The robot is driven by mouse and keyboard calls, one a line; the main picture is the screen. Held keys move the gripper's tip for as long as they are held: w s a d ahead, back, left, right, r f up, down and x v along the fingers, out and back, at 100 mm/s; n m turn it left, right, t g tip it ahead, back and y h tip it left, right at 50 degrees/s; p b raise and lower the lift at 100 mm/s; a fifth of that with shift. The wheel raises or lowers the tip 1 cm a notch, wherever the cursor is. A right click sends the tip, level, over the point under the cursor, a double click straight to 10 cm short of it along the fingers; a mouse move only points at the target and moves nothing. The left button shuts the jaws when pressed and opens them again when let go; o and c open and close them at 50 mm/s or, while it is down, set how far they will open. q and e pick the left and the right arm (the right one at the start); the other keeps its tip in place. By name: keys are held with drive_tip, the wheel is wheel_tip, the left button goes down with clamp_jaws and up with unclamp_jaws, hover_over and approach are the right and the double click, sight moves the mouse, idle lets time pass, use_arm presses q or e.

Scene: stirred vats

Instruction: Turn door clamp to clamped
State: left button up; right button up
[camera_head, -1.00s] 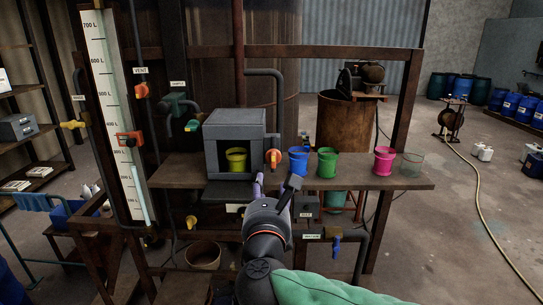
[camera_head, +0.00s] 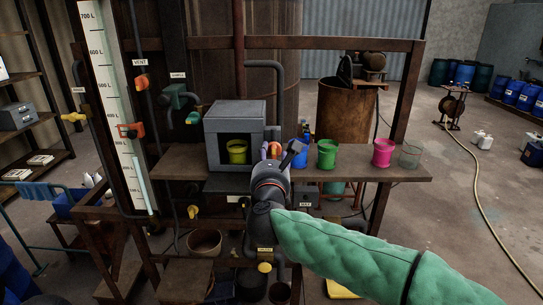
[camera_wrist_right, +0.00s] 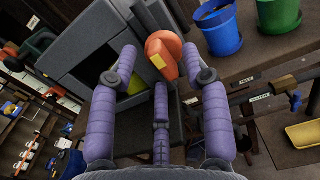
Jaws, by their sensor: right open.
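The door clamp (camera_head: 275,149) is an orange-red knob on the right side of the grey box (camera_head: 213,123). In the right wrist view the clamp (camera_wrist_right: 164,52) shows a yellow patch and lies between the tips of my right gripper (camera_wrist_right: 160,56). The purple fingers are spread apart; I cannot tell whether they touch the clamp. In the head view my right gripper (camera_head: 281,151) partly covers the clamp. A yellow-green bucket (camera_head: 237,151) stands inside the box, seen through its front. My left gripper is not in view.
The shelf (camera_head: 415,175) carries a blue bucket (camera_wrist_right: 216,27) close to the right of the clamp, then a green bucket (camera_head: 327,153), a pink bucket (camera_head: 383,152) and a clear cup (camera_head: 410,156). A grey pipe (camera_head: 283,90) bends down behind the box.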

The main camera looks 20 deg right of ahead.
clamp_jaws()
